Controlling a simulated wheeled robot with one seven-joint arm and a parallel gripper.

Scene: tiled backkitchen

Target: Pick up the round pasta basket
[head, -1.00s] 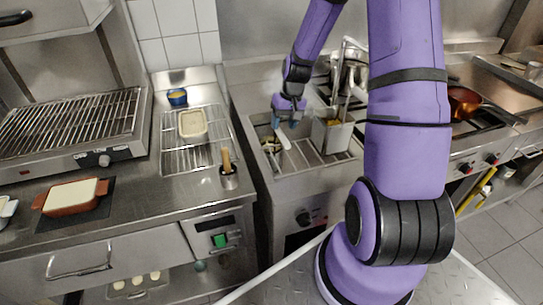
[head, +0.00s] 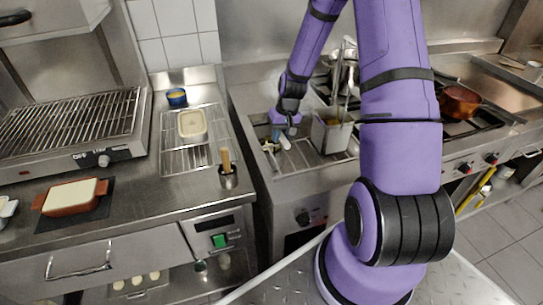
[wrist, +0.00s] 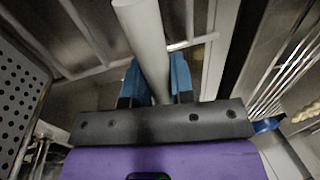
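The round pasta basket shows mainly by its pale, tube-like handle (wrist: 145,35), which runs between my blue fingertips in the wrist view. In the head view the handle (head: 285,142) sticks out below my gripper (head: 283,132), over the left part of the cooker well. The basket's body is mostly hidden there by my gripper and the well's edge. In the wrist view my gripper (wrist: 160,82) has a finger close against each side of the handle and looks shut on it. I cannot see whether the basket is clear of the well's floor.
A square metal basket (head: 331,132) stands in the well just right of my gripper. A steel pot sits behind it. A copper pan (head: 459,102) is at right.

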